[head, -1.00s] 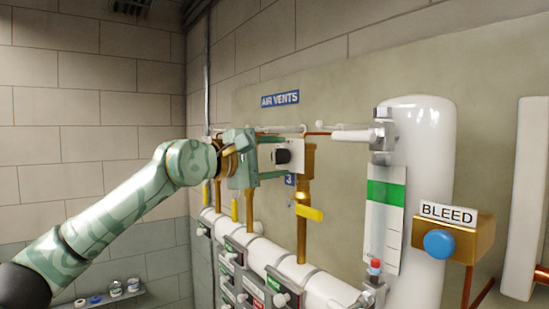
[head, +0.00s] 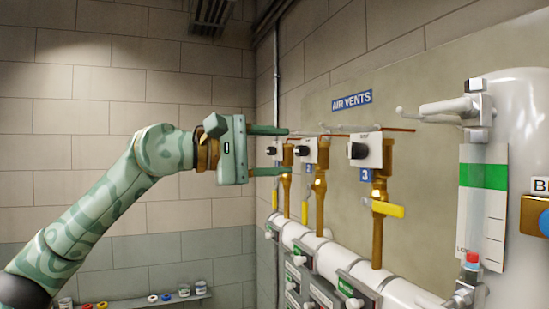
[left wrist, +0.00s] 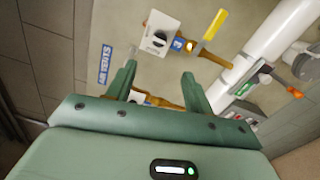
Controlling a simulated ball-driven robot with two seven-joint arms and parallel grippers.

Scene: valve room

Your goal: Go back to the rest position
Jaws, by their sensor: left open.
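My left gripper (head: 268,150) is open and empty in the head view. Its two green fingers point right, toward the air vents, and appear apart from them. In the left wrist view its fingers (left wrist: 158,85) are spread, with nothing held between them. The vent marked 3 (head: 367,150) has a white plate with a black knob, a brass body and a yellow lever (head: 388,209). Two more vents (head: 312,152) stand farther along the wall, partly close to the fingertips in the picture. My right gripper is not in view.
A white pipe (head: 335,259) with several tagged valves runs below the vents. A white cylinder (head: 520,120) with a sight gauge (head: 484,200) stands at right. A shelf (head: 140,302) with small containers is at lower left.

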